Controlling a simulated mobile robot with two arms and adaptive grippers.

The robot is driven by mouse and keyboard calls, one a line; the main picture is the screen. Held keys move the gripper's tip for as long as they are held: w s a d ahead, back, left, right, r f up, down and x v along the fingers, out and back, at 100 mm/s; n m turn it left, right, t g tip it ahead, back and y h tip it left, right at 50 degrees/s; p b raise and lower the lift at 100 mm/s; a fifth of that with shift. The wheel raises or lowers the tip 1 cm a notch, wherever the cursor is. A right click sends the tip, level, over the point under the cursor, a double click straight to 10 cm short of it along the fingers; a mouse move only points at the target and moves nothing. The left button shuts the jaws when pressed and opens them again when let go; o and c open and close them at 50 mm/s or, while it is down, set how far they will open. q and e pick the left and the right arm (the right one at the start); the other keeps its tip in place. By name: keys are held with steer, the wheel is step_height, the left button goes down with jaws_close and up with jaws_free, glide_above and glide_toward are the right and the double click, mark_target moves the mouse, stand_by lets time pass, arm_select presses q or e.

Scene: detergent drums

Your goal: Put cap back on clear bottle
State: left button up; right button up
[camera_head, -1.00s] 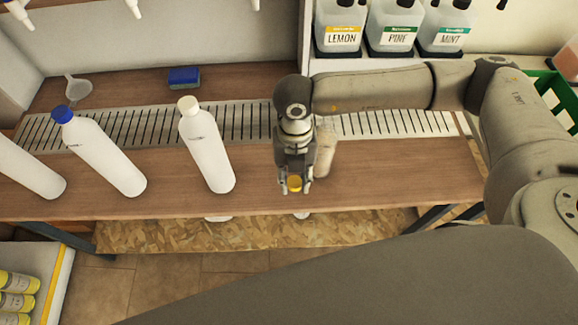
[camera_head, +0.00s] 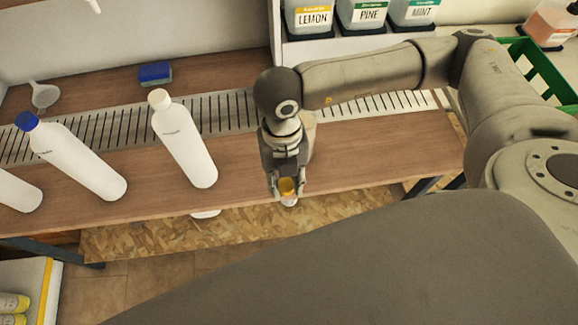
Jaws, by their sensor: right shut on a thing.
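My right gripper (camera_head: 287,188) points down at the front edge of the table. It is shut on a small yellow-orange cap (camera_head: 287,185). A small whitish patch shows just below the cap, and I cannot tell what it is. I cannot make out the clear bottle; part of it may be hidden behind my right wrist. My left gripper is not in view.
A white bottle with a white cap (camera_head: 185,140) stands left of my gripper. Farther left are a blue-capped white bottle (camera_head: 80,160) and another partly cut off (camera_head: 18,192). A blue sponge (camera_head: 155,73) and labelled jugs (camera_head: 361,14) are behind. The wooden table (camera_head: 390,155) is clear at right.

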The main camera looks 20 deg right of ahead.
steer(key=shift+w+d+r+n, duration=0.1)
steer(key=shift+w+r+n, duration=0.15)
steer(key=shift+n, duration=0.35)
steer(key=shift+w+d+r+n, duration=0.1)
steer(key=shift+w+r+n, duration=0.1)
steer(key=shift+n, duration=0.4)
steer(key=w+d+r+m+t, duration=0.1)
steer(key=w+d+r+m, duration=0.2)
steer(key=m, duration=1.4)
steer(key=w+d+r+m+t, duration=0.2)
steer(key=w+r+m, duration=0.3)
steer(key=m, duration=1.3)
step_height(320, 180, up, 4)
steer(key=shift+w+d+m+t, duration=0.3)
steer(key=shift+d, duration=0.4)
